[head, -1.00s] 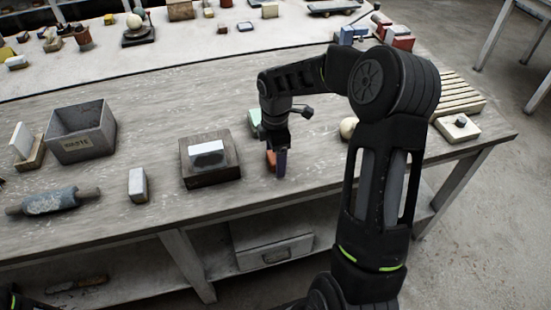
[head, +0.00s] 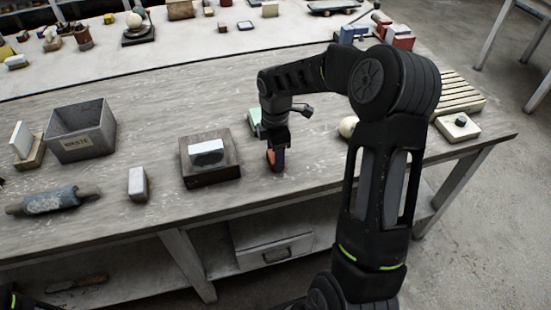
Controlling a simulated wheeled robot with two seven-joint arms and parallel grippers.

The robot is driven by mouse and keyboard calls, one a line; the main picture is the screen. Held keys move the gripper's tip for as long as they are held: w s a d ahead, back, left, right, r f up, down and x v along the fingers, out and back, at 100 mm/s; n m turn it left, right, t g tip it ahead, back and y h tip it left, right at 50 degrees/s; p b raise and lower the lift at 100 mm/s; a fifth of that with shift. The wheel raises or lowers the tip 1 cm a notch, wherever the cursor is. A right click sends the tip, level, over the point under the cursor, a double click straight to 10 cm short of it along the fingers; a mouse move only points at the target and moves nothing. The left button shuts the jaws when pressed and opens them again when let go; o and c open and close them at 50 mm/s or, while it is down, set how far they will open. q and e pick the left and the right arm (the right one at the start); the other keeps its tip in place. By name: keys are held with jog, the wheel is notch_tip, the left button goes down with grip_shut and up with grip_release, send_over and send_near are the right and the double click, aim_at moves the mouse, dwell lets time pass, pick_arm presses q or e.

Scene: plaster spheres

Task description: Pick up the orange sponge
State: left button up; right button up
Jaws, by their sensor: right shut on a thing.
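The orange sponge (head: 280,157) is a small block at the front right part of the near workbench, mostly hidden by my right gripper. My right gripper (head: 276,160) points down from above and is shut on the orange sponge, its dark fingers against the block's sides. I cannot tell whether the sponge touches the bench top. My left gripper is not in view.
A dark wooden block with a white-and-grey piece (head: 208,153) stands just left of the gripper. A pale green block (head: 254,120) is close behind, and a cream ball (head: 348,127) is to the right. The WASTE box (head: 82,132), a white block (head: 138,184) and a roller (head: 52,200) lie further left.

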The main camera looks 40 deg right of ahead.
jog(key=c, duration=0.4)
jog(key=shift+r, duration=0.1)
notch_tip(320, 180, up, 10)
jog(key=b, duration=0.1)
dwell(0.4)
dwell(0.4)
